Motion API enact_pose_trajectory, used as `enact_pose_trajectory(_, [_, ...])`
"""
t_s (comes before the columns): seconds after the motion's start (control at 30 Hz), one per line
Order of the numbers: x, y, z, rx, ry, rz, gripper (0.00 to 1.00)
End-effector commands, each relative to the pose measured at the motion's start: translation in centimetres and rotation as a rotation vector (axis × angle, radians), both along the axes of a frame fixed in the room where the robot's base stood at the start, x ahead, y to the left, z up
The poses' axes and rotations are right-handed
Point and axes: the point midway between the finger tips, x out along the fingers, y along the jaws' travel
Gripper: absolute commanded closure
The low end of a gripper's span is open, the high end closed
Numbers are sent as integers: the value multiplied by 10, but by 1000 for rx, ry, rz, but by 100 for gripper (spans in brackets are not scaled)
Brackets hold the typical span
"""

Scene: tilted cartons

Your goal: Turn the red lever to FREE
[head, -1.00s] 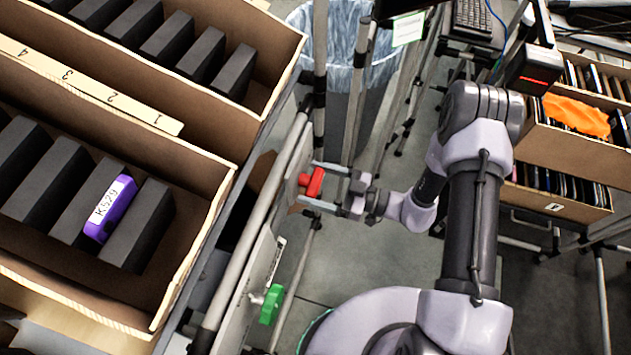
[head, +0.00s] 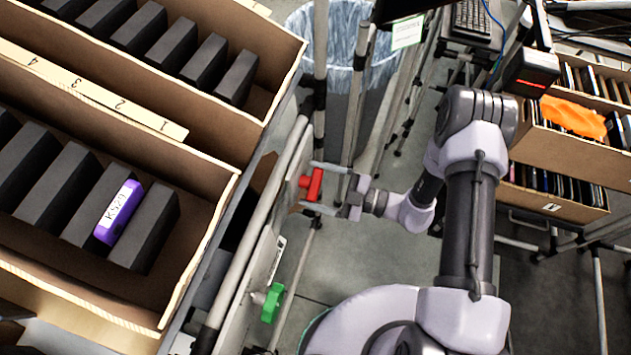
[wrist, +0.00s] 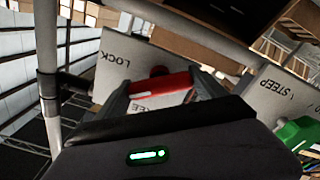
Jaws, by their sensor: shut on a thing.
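The red lever (head: 314,185) sits on a pale upright plate at the side of the cart, left of my arm. My gripper (head: 318,187) reaches in from the right with one finger above the lever and one below. In the wrist view the red lever (wrist: 160,86) lies slightly tilted between the two fingers of my gripper (wrist: 162,90), which are shut on it. The plate (wrist: 125,65) shows the word LOCK at upper left. Below the lever, FREE is partly hidden by a finger. Which word the lever points to, I cannot tell.
A tilted carton (head: 215,215) with dark blocks and a purple labelled item (head: 118,212) stands at left. A lined bin (head: 335,90) is behind.

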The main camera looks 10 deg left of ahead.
Motion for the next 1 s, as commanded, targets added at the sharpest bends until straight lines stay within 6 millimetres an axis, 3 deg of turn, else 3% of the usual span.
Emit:
enact_pose_trajectory(0.6, [0, 0, -1, -46, -575, 1, 60])
enact_pose_trajectory(1.0, [0, 0, -1, -68, -860, 1, 60])
